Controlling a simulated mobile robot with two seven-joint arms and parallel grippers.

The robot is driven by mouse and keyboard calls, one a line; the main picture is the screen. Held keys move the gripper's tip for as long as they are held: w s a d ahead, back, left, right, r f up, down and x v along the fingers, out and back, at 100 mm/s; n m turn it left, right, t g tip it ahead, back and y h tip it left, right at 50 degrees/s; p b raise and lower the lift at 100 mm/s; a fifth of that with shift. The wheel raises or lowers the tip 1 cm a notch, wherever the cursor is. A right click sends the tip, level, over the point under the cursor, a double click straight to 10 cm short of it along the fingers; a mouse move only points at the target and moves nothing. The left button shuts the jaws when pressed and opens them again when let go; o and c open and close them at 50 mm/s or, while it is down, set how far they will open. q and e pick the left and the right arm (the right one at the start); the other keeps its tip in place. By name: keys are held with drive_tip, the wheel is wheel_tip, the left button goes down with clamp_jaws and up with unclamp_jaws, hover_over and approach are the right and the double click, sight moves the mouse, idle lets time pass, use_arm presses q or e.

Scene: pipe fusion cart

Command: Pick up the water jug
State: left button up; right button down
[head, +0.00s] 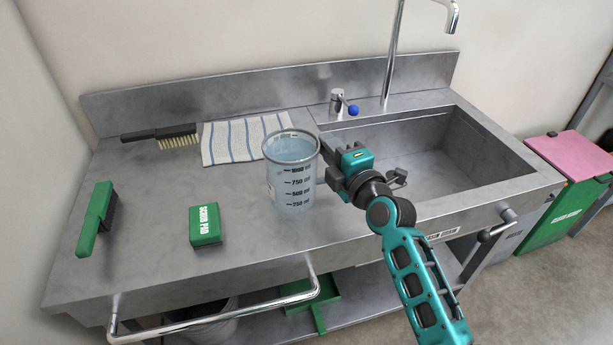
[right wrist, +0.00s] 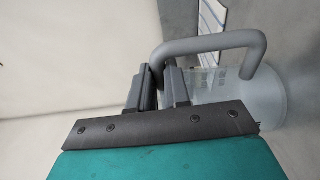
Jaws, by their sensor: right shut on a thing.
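The water jug (head: 291,178) is a clear, bluish, upright container with dark volume marks, over the steel counter left of the sink. I cannot tell if its base touches the counter. My right gripper (head: 330,158) is at the jug's right side, shut on its handle. In the right wrist view, the fingers (right wrist: 160,88) close on the grey handle (right wrist: 215,42), and the translucent jug body (right wrist: 250,100) is just right of them. The handle is mostly hidden by the gripper in the head view. My left gripper is not in view.
A green scrub pad (head: 205,225) and a green brush (head: 97,220) lie left of the jug. A striped towel (head: 240,139) and a dark brush (head: 165,135) lie behind. The sink (head: 450,150) with its tall faucet (head: 393,50) is at right. A rail (head: 215,325) runs along the front.

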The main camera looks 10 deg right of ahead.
idle(0.8)
drive_tip(key=shift+r, duration=0.25)
